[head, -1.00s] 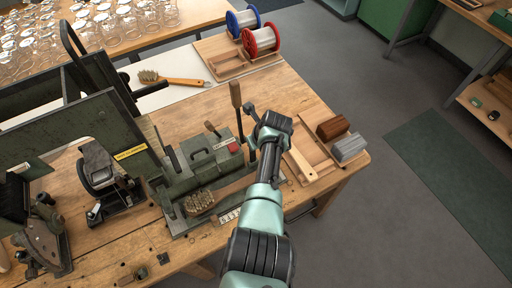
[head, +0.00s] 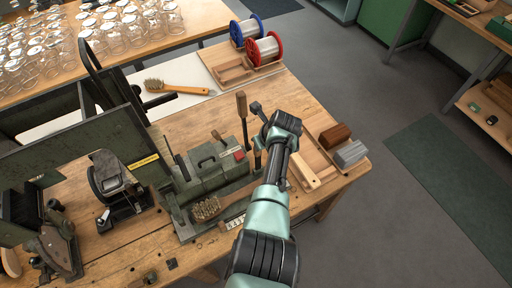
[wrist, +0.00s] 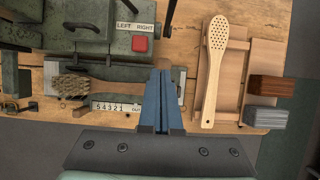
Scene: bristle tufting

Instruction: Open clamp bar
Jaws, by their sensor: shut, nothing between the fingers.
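The green tufting machine (head: 207,165) stands on the bench with a red button and a LEFT/RIGHT label; it also shows in the wrist view (wrist: 93,20). A tall wood-gripped lever (head: 241,105) rises from it, with a shorter handle (head: 216,135) to its left. A wooden brush (head: 206,209) lies along its front, bristles up; in the wrist view (wrist: 72,87) its handle runs right to my fingers. My gripper (wrist: 162,68) is shut and empty, its blue fingertips over the handle's end; contact is unclear. The arm hides it in the head view. I cannot single out the clamp bar.
A numbered scale (wrist: 117,106) lies below the brush. A finished-looking wooden paddle with holes (wrist: 213,70) lies in a tray right of my fingers. Brown (head: 335,135) and grey blocks (head: 351,154) sit at the bench's right edge. Spools (head: 263,48) stand at the back.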

